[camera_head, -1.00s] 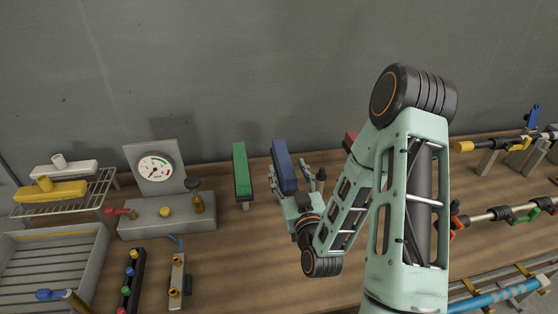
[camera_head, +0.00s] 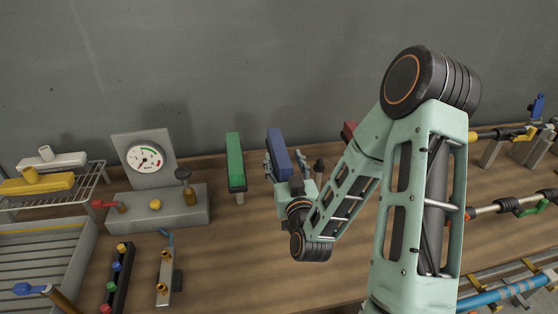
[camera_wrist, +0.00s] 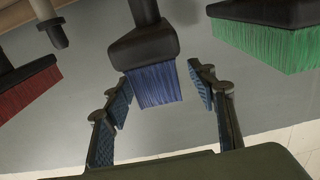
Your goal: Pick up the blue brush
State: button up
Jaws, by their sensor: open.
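The blue brush (camera_head: 278,153) stands among a row of brushes at the back of the bench. In the wrist view it has a dark handle and head with blue bristles (camera_wrist: 157,86). My gripper (camera_head: 285,167) is open at the brush, one finger on either side of it. In the wrist view my gripper's fingers (camera_wrist: 161,92) flank the bristles, with a visible gap on each side. Part of the brush's lower end is hidden by my gripper in the head view.
A green brush (camera_head: 235,160) stands to the left and a red brush (camera_head: 349,130) to the right, partly behind my arm. A gauge block (camera_head: 160,208) and wire rack (camera_head: 95,180) lie farther left.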

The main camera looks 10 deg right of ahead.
aim_at(279, 146)
jog(key=shift+w+p, duration=1.1)
jog(key=shift+w, duration=2.2)
grip_shut()
